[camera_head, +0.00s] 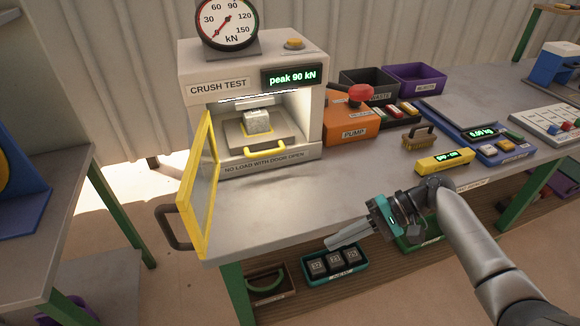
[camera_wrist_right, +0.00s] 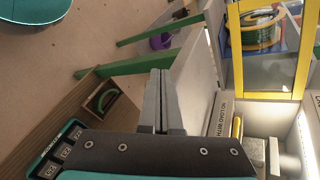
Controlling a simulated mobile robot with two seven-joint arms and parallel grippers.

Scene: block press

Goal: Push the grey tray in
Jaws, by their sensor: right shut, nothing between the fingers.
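The grey tray (camera_head: 275,144) with a yellow handle (camera_head: 264,150) is in the lit chamber of the crush test machine (camera_head: 252,90) in the head view. A grey block (camera_head: 257,121) stands on it. The yellow-framed door (camera_head: 200,190) is swung open to the left. My right gripper (camera_head: 330,246) is shut and empty, at the table's front edge, apart from the tray and to its lower right. In the right wrist view its fingers (camera_wrist_right: 162,100) are together, and the tray's yellow handle (camera_wrist_right: 236,127) shows at the right. My left gripper is not in view.
The machine's display (camera_head: 291,76) reads peak 90 kN. An orange pump (camera_head: 347,117) stands right of the machine. A brush (camera_head: 419,137) and a yellow gauge (camera_head: 444,161) lie farther right. A teal bin of dark blocks (camera_head: 335,266) is below. The tabletop before the machine is clear.

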